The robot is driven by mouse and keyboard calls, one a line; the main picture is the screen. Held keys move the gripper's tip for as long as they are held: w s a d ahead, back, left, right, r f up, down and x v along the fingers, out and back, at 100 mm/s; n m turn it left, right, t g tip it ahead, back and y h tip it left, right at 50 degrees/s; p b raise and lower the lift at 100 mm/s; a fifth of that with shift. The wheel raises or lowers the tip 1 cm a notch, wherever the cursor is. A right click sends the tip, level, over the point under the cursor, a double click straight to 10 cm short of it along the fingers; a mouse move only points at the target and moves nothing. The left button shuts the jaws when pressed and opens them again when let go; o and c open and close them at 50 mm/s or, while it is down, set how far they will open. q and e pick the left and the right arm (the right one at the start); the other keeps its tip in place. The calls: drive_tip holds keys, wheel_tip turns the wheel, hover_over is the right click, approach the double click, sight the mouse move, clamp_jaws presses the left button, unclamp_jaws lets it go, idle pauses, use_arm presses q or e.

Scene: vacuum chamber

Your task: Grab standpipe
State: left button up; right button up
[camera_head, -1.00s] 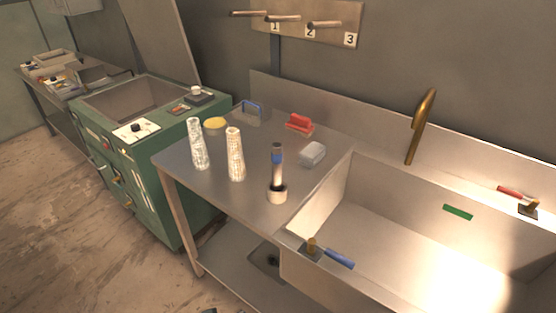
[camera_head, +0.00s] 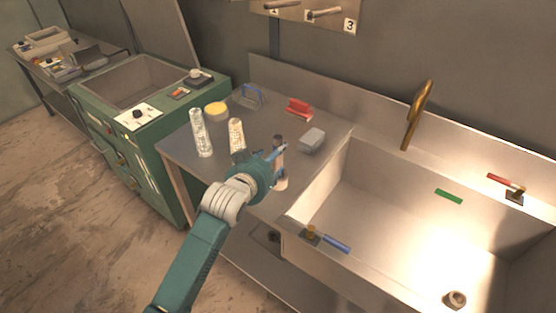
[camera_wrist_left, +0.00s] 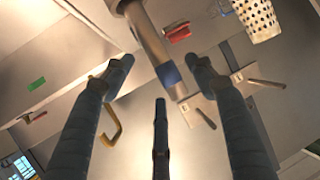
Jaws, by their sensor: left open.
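The standpipe is probably the slim upright tube (camera_head: 278,139) with a dark top on the steel counter left of the sink. Its pale lower part (camera_head: 281,184) shows below my left gripper (camera_head: 272,160), which hides its middle. In the left wrist view the grey tube (camera_wrist_left: 150,42) with a blue band runs diagonally between the spread fingers of my left gripper (camera_wrist_left: 163,68). The fingers are open and I see no clear contact with the tube. My right gripper is not in view.
A grey block (camera_head: 312,140), a red brush-like item (camera_head: 299,109) and a yellow round item (camera_head: 216,111) lie behind. The sink (camera_head: 385,210) with a brass faucet (camera_head: 416,115) is at the right.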

sight(278, 162)
use_arm(q)
drive_tip(key=p+x, duration=0.2)
drive_tip(key=x, duration=0.3)
drive_tip(key=shift+w+d+f, duration=0.15)
drive_tip(key=shift+w+d, duration=0.05)
drive_tip(key=shift+d, duration=0.05)
clamp_jaws()
